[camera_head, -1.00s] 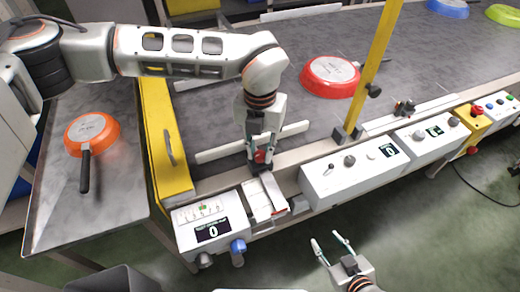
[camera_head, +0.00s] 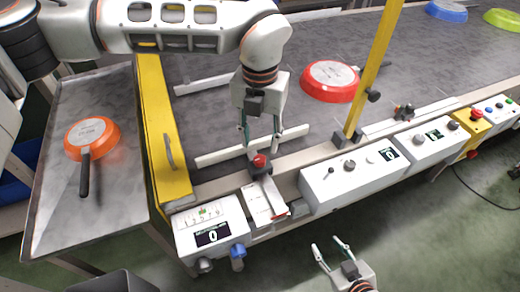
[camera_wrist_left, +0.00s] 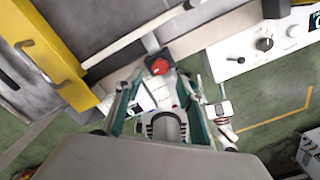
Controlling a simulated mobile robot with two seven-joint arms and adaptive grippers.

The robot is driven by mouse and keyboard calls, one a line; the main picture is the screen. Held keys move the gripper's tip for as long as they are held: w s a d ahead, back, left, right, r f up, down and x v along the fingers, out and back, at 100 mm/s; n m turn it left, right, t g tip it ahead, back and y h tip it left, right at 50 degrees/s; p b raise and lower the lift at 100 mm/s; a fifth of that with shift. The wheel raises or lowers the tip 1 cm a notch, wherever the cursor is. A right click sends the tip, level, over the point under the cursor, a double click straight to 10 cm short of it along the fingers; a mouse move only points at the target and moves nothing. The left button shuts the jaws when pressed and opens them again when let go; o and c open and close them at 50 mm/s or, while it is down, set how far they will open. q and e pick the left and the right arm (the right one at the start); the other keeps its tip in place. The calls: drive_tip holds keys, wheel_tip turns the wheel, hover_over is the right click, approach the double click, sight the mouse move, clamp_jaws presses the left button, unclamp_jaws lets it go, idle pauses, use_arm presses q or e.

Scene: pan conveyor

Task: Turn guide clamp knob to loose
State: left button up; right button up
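The guide clamp knob (camera_head: 260,161) is a red knob on a dark block at the conveyor's near edge, beside the white guide rail. It also shows in the left wrist view (camera_wrist_left: 159,66). My left gripper (camera_head: 262,146) is open above and just behind the knob, its fingers apart and not closed on it. In the left wrist view its fingers (camera_wrist_left: 158,98) stand wide on either side with nothing between the tips. My right gripper (camera_head: 328,247) is open and empty, low in front of the conveyor. I cannot tell the knob's setting.
A white control box (camera_head: 212,229) with a display reading 0 and a blue knob (camera_head: 238,251) is left of the clamp. A longer control box (camera_head: 345,178) is to the right. A yellow post (camera_head: 375,68) rises there. A red pan (camera_head: 328,83) lies on the belt.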

sight(260, 159)
use_arm(q)
wheel_tip(260, 159, up, 6)
idle(0.7)
